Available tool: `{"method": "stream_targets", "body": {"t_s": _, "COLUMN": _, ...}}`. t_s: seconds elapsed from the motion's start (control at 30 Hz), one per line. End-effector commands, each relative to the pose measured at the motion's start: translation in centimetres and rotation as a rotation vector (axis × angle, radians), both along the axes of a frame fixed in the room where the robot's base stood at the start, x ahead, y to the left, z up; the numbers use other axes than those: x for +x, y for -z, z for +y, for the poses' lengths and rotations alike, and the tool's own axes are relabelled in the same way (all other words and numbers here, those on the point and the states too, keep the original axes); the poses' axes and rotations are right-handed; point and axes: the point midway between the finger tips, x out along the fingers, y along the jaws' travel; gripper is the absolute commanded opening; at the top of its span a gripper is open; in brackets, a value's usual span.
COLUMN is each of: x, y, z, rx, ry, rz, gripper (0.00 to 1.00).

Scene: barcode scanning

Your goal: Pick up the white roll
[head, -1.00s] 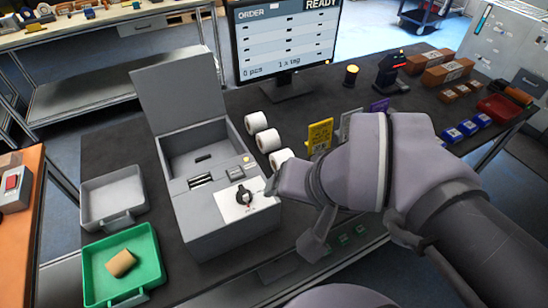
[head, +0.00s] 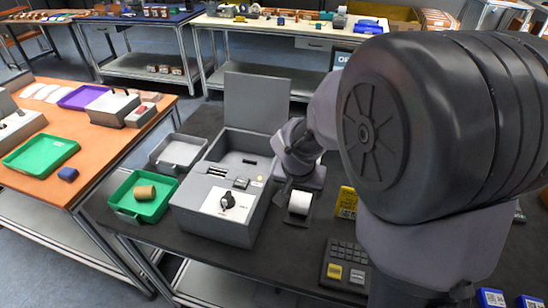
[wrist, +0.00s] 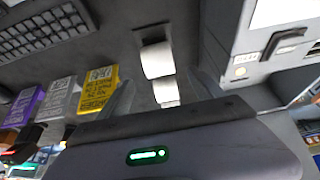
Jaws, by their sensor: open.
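In the head view one white roll (head: 299,203) shows on the dark table, just right of the grey box with the dial; my arm hides the space behind it. In the wrist view a white roll (wrist: 157,60) lies ahead of the gripper, with another white roll (wrist: 166,91) nearer the palm. My gripper (head: 298,194) is low beside the box at the rolls. Its fingers are apart, one on each side of the row in the wrist view (wrist: 163,94). I cannot tell whether they touch a roll.
The grey box (head: 215,208) with a raised lid stands close on the left of the gripper. A yellow box (head: 347,203) and a keypad (head: 346,266) are to the right. A green tray (head: 128,203) holds a brown roll (head: 145,192); an empty grey tray (head: 178,153) stands behind it.

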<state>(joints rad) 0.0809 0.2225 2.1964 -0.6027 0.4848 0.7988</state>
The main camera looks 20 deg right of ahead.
Motion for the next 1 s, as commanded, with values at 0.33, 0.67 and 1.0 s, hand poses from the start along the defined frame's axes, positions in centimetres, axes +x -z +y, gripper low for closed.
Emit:
{"method": "stream_targets", "body": {"t_s": 0.33, "x": 2.0, "y": 6.1, "z": -1.4, "rx": 0.0, "ry": 0.0, "rz": 0.002, "gripper": 0.76}}
{"method": "stream_targets", "body": {"t_s": 0.67, "x": 3.5, "y": 9.4, "z": -2.3, "rx": 0.001, "ry": 0.001, "rz": -0.001, "gripper": 0.76}}
{"method": "stream_targets", "body": {"t_s": 1.0, "x": 3.4, "y": 9.3, "z": -2.3, "rx": 0.0, "ry": 0.001, "rz": 0.0, "gripper": 0.33}}
